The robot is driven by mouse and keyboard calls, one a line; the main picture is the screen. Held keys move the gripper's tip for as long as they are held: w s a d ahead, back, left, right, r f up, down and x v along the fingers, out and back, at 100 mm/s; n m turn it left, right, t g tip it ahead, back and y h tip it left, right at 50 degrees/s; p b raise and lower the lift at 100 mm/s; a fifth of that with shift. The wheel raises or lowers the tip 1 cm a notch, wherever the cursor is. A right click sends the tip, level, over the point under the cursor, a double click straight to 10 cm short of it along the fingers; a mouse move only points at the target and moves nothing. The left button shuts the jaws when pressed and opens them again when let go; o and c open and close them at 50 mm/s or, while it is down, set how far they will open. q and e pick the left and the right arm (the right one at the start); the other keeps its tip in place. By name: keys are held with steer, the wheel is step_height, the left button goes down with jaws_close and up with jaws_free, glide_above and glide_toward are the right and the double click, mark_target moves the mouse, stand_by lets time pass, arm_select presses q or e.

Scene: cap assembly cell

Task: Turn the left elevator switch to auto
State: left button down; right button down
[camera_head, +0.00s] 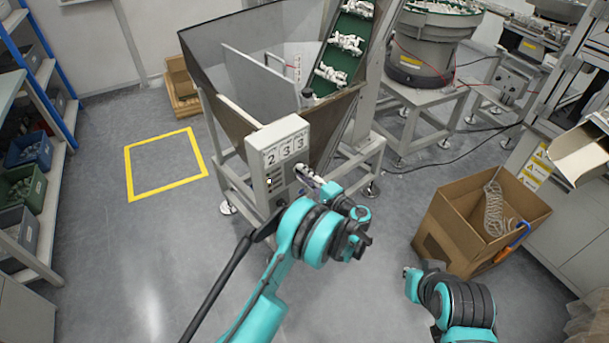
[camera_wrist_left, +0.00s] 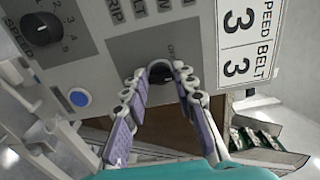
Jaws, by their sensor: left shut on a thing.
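The elevator's control box (camera_head: 278,160) is a pale box with large digits, fixed to the front of the hopper. My left gripper (camera_head: 310,180) is at the lower part of its front face. In the left wrist view, my left gripper (camera_wrist_left: 161,82) has its two fingers on either side of a small dark switch (camera_wrist_left: 160,72) on a grey panel patch. It is shut on this switch. The fingers partly hide the switch and its lettering, so its setting cannot be read.
A black speed knob (camera_wrist_left: 42,36) and a blue button (camera_wrist_left: 79,98) sit on the same panel. A cardboard box (camera_head: 470,215) stands on the floor at right. A yellow floor square (camera_head: 165,188) at left is empty. Shelves (camera_head: 50,175) line the left edge.

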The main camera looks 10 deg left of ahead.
stand_by(0.4)
arm_select(q)
steer(key=c, duration=1.2)
jaws_free()
steer(key=v, duration=1.2)
